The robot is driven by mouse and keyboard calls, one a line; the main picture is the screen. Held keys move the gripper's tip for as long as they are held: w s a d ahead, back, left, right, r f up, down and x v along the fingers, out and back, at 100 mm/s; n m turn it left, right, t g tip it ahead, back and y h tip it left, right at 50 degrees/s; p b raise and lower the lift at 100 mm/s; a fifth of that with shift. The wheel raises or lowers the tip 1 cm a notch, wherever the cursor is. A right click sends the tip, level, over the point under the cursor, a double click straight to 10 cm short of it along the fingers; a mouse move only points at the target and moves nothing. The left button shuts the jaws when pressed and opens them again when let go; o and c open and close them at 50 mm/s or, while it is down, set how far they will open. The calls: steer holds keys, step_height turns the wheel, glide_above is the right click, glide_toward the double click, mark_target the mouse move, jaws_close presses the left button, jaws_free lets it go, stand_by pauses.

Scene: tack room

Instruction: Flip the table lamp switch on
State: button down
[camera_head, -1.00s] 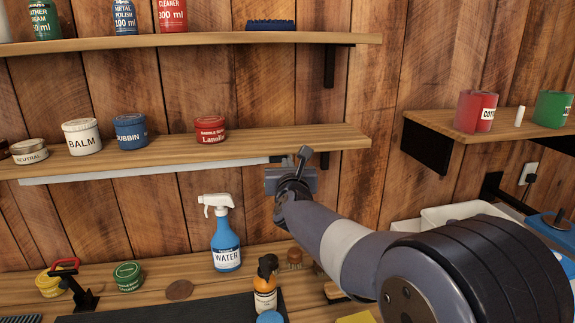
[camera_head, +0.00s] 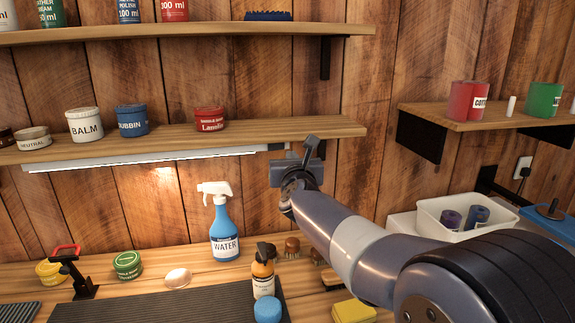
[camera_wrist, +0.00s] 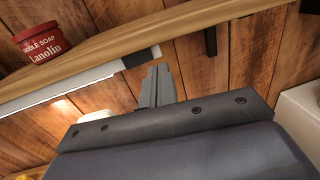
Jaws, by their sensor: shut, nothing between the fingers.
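A long strip lamp (camera_head: 140,160) is fixed under the lower shelf and glows along its lower edge. It also shows in the wrist view (camera_wrist: 60,92), with a bright patch on the wall below it. A dark end piece (camera_head: 277,147) sits at the lamp's right end and shows in the wrist view too (camera_wrist: 141,56). The switch itself is too small to make out. My gripper (camera_head: 311,143) is shut and empty, just right of that end piece, seemingly apart from it. In the wrist view its closed fingers (camera_wrist: 158,84) point up towards the shelf's underside.
The lower shelf (camera_head: 260,136) holds several tins, among them a red Lanolin tin (camera_head: 209,119). A water spray bottle (camera_head: 222,225) and an amber bottle (camera_head: 263,272) stand on the bench below. A white bin (camera_head: 455,225) is at right.

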steer(key=s+d+b, duration=0.2)
steer(key=s+d, duration=0.1)
steer(key=s, duration=0.6)
steer(key=shift+w, duration=0.15)
